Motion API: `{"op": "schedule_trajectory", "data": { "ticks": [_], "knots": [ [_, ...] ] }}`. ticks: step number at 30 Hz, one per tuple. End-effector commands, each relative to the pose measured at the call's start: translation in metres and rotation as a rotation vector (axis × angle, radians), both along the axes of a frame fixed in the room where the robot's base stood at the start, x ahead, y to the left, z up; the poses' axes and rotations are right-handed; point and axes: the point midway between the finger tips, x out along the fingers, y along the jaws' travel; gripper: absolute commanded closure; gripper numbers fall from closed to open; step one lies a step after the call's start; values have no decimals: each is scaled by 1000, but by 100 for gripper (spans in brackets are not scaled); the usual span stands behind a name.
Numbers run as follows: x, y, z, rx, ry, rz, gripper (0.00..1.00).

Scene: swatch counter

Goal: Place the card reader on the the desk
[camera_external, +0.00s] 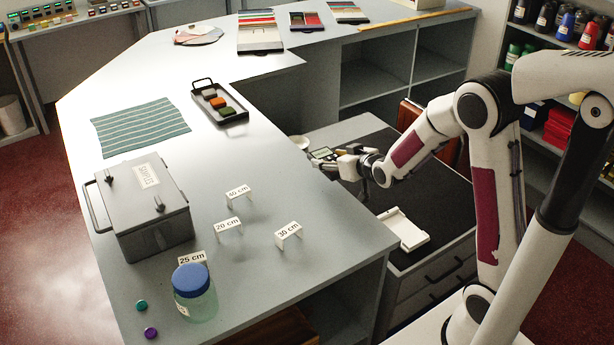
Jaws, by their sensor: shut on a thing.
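The card reader (323,153) is a small dark device with a pale greenish face. My gripper (342,160) is shut on it, reaching in from the right. They are beside the inner edge of the grey counter, over the lower desk (448,198) with its black top. I cannot tell whether the card reader touches a surface or is held above it. My fingers and wrist hide part of it.
A round pale dish (299,142) is by the counter edge. The grey counter (275,190) holds a metal box (145,205), a blue-lidded jar (194,292), a tray (219,103), a striped cloth (140,127) and several length signs.

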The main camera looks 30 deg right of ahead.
Motion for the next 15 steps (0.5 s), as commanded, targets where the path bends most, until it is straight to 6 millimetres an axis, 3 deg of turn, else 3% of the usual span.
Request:
{"op": "schedule_trajectory", "data": {
  "ticks": [15],
  "knots": [
    [0, 6, -3, 0, -1, 9, 79]
  ]
}}
